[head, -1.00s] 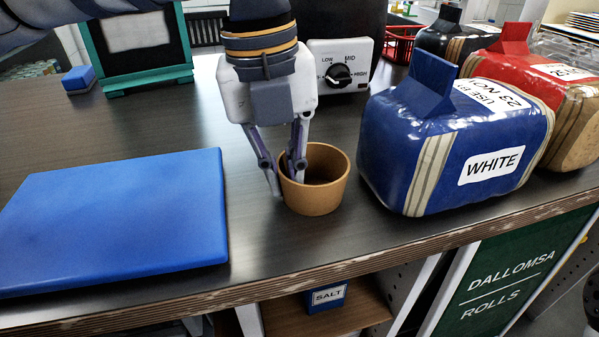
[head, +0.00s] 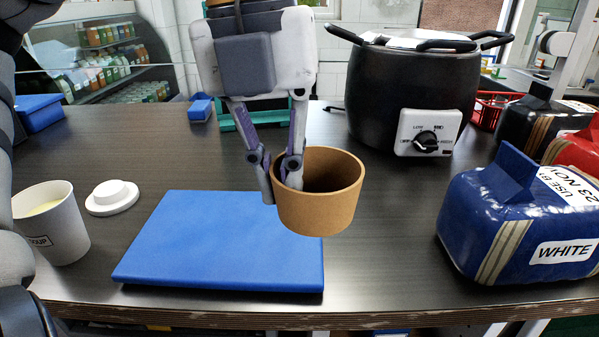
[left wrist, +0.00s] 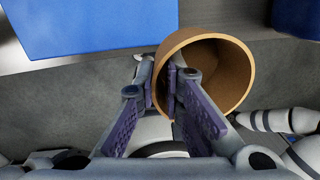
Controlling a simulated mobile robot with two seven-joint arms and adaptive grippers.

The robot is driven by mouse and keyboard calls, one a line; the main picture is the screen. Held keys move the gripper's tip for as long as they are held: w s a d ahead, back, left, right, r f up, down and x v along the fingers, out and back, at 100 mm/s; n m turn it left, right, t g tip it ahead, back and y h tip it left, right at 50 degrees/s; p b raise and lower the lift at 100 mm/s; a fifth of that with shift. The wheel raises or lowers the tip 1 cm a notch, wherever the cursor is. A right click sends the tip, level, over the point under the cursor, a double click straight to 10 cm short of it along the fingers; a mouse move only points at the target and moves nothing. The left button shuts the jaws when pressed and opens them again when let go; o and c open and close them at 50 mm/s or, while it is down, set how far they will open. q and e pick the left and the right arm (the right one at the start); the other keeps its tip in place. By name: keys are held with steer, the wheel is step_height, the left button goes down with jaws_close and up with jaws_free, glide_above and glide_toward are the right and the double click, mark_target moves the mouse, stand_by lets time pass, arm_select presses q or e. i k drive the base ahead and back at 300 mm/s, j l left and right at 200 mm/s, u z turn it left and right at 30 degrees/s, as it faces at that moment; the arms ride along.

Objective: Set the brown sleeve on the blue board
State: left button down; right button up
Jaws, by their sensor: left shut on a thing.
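The brown sleeve (head: 318,205) is an open ring, upright in the head view. My left gripper (head: 278,185) is shut on its left wall, one finger outside and one inside. The sleeve appears raised, in front of the blue board's right part. In the left wrist view the sleeve (left wrist: 236,75) shows its open end, with its wall between the fingers of my left gripper (left wrist: 168,85). The blue board (head: 215,245) lies flat on the counter, and it also shows at the top of the left wrist view (left wrist: 85,22). My right gripper is not seen.
A white soup cup (head: 55,225) and a white lid (head: 112,198) stand left of the board. A black cooker (head: 410,90) stands behind right. A blue bread bag (head: 520,220) is at right. The counter (head: 390,245) between board and bag is clear.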

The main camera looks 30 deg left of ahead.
mark_target(230, 228)
steer(key=k, duration=1)
